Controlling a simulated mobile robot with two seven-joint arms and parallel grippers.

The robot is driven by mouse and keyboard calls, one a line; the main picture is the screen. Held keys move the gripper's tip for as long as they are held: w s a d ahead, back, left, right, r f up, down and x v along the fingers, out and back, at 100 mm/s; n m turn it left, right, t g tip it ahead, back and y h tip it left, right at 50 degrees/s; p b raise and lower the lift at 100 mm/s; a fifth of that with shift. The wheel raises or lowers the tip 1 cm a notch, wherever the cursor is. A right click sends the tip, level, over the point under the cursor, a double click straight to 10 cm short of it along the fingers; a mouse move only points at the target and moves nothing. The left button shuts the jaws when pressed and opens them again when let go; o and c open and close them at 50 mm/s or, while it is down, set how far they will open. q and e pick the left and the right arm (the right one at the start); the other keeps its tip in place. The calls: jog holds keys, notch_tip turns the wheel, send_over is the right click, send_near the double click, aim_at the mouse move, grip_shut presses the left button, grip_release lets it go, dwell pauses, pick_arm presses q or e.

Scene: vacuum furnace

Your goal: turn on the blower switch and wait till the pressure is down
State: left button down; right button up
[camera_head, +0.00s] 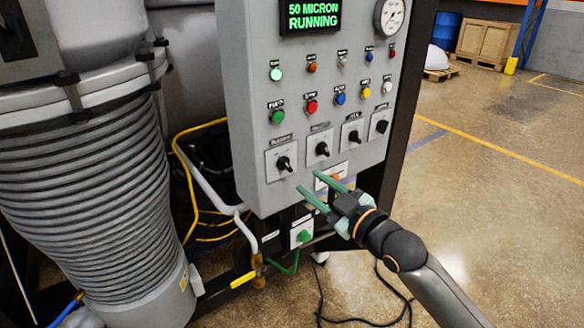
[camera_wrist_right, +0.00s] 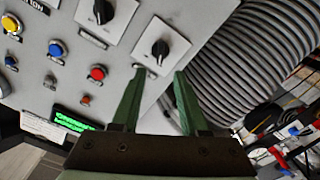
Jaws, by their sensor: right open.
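The grey control panel (camera_head: 247,110) carries a row of black rotary switches along its lower part. The leftmost switch (camera_head: 284,163) also shows in the right wrist view (camera_wrist_right: 159,48), just beyond my fingertips. The second switch (camera_head: 322,149) is to its right. Their labels are too small to read, so I cannot tell which is the blower switch. My right gripper (camera_head: 308,181) is open and empty, with its green fingers (camera_wrist_right: 160,72) pointing at the panel below the leftmost switches, apart from the knobs. The display (camera_head: 312,15) reads "50 MICRON RUNNING". A round pressure gauge (camera_head: 391,14) is at its right.
Coloured buttons and lamps sit above the switches, including a lit green lamp (camera_head: 276,74). A large ribbed grey hose (camera_head: 95,190) stands left of the panel. A green button box (camera_head: 303,236) and yellow-handled valve (camera_head: 245,279) are below. The floor at right is open.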

aim_at(288, 166)
jog(key=x, duration=0.8)
grip_shut()
dwell(0.5)
